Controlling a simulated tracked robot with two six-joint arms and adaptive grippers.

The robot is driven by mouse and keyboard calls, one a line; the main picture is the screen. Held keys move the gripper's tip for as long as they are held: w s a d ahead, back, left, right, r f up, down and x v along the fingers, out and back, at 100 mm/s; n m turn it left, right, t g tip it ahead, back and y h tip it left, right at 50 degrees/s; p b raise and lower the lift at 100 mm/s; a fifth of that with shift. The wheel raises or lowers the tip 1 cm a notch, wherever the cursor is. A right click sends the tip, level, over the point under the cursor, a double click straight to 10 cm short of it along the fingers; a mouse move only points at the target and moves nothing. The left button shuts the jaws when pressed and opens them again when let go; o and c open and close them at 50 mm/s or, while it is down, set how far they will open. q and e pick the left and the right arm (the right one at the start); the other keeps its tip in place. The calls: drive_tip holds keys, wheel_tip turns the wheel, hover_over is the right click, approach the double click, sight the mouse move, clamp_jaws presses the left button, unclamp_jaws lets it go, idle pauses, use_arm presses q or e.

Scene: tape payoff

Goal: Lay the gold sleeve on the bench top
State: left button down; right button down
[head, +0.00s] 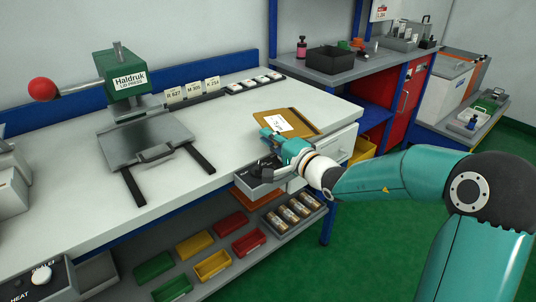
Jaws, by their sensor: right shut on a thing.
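My right gripper (265,165) is at the front edge of the bench top (226,150), near its right end. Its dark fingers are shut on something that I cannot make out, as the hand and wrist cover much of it. A dark grey box-like shape (260,186) shows just under the fingers; I cannot tell whether it is held. No gold sleeve can be clearly told at the gripper or on the bench top. Several brown-gold cylinders with pale bands (293,210) lie in a tray on the lower shelf. My left gripper is out of view.
A clipboard (287,122) lies behind my right gripper. A green press (127,76) with a grey plate (148,140) stands on the bench at left. Coloured bins (194,244) fill the shelf below. The bench top between plate and clipboard is clear.

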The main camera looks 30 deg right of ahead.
sight(269, 162)
wheel_tip(269, 162, down, 4)
drive_tip(key=shift+f+b, duration=0.1)
drive_tip(key=shift+b, duration=0.2)
